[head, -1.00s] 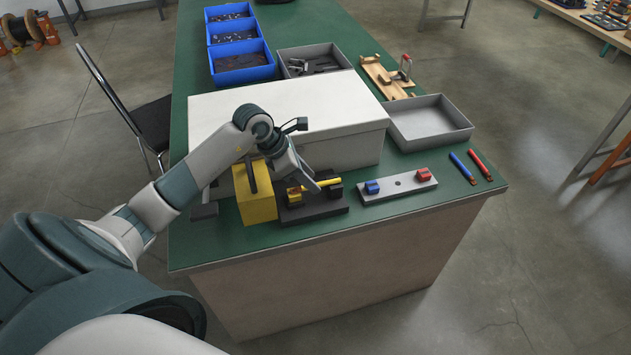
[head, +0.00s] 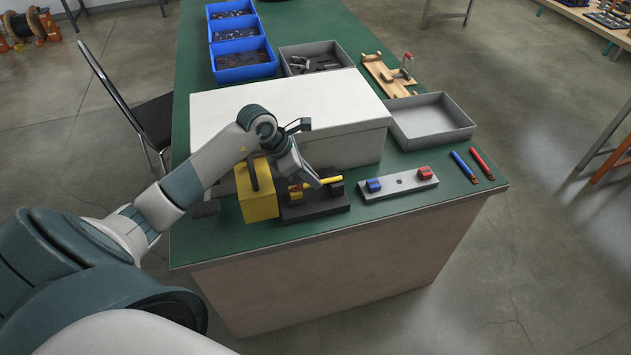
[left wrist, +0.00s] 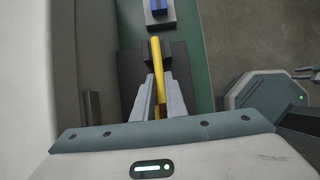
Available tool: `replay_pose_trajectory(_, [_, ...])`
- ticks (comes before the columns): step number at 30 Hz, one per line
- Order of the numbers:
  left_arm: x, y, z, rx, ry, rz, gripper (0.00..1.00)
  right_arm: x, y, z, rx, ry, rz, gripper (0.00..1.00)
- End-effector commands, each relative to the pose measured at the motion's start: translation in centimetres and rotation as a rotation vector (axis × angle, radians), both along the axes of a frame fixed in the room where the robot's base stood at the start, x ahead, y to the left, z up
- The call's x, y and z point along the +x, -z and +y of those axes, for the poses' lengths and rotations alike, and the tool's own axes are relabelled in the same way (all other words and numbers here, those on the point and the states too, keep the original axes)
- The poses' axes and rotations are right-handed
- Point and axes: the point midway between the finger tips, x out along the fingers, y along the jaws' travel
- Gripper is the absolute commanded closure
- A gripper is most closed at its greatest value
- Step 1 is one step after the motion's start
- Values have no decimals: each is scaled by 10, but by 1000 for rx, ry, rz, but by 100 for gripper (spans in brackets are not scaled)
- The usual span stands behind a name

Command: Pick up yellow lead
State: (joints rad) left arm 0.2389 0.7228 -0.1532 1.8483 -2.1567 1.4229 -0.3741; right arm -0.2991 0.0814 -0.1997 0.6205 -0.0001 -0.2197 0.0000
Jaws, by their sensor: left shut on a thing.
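The yellow lead (head: 324,182) is a short yellow rod at a dark fixture (head: 312,208) near the front of the green table. Its right end is by a black block on the fixture. In the left wrist view the yellow lead (left wrist: 157,65) runs between the fingers toward that block. My left gripper (head: 310,184) is shut on the lead, low over the fixture; it also shows in the left wrist view (left wrist: 160,98). Whether the lead is clear of its supports I cannot tell.
A yellow box (head: 256,196) stands close left of the fixture, and a large white box (head: 345,140) behind it. To the right are a grey plate (head: 400,184) with blue and red blocks, a blue lead (head: 463,165), a red lead (head: 482,163) and an empty grey tray (head: 432,127).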

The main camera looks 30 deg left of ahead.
Motion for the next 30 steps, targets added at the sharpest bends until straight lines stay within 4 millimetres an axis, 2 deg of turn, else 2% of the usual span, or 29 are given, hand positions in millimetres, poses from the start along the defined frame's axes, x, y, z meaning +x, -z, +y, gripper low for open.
replay_pose_trajectory(8, [1, -8, 0, 1, 1, -3, 100, -1, 5, 0, 0, -1, 1, 69])
replay_pose_trajectory(15, [1, -38, 1, 4, 2, -6, 100, -2, 22, 0, 0, -1, 2, 69])
replay_pose_trajectory(20, [-12, -55, -26, 1, 6, -5, 100, 0, 30, 2, 3, 0, -4, 69])
replay_pose_trajectory(22, [-17, -64, -38, 1, 5, -6, 100, 27, 28, 13, 21, -4, -64, 69])
replay_pose_trajectory(24, [-23, -72, -50, 1, 5, -7, 100, 44, 28, 20, 32, -5, -102, 69])
replay_pose_trajectory(30, [-39, -93, -82, 0, 5, -6, 100, 78, 25, 33, 56, -8, -183, 69])
